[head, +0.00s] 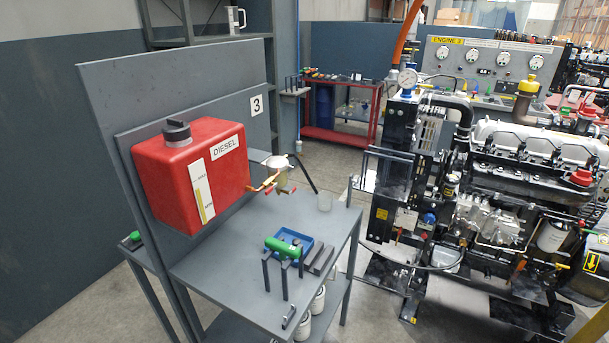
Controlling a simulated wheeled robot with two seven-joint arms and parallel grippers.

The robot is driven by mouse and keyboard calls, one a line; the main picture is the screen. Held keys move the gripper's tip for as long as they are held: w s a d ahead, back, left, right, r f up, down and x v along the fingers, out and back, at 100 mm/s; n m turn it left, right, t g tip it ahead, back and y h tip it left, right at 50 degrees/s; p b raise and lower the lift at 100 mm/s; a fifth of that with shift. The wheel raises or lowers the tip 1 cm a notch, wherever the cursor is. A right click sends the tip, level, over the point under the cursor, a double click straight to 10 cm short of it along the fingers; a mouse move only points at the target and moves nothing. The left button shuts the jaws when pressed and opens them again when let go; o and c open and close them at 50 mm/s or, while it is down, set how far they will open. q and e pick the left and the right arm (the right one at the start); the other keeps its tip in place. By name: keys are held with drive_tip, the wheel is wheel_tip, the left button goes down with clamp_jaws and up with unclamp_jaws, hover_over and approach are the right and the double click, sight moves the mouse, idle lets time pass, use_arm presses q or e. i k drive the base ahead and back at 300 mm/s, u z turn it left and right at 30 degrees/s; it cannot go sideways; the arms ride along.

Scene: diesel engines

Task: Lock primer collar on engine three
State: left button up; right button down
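The engine (510,175) fills the right side of the head view, with a grey-white ribbed top cover and many pipes and fittings. A small dark cylindrical part with a yellow band (451,188) sits on the engine's near left side. I cannot tell which part is the primer collar or whether it is locked. Neither of my grippers is in view.
A grey stand marked 3 (257,104) carries a red diesel tank (190,168). A red cart (345,137) stands behind. Some floor is free between.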

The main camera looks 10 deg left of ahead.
sight(472, 223)
drive_tip(key=z, duration=1.85)
drive_tip(key=i, duration=1.4)
drive_tip(key=u, duration=2.35)
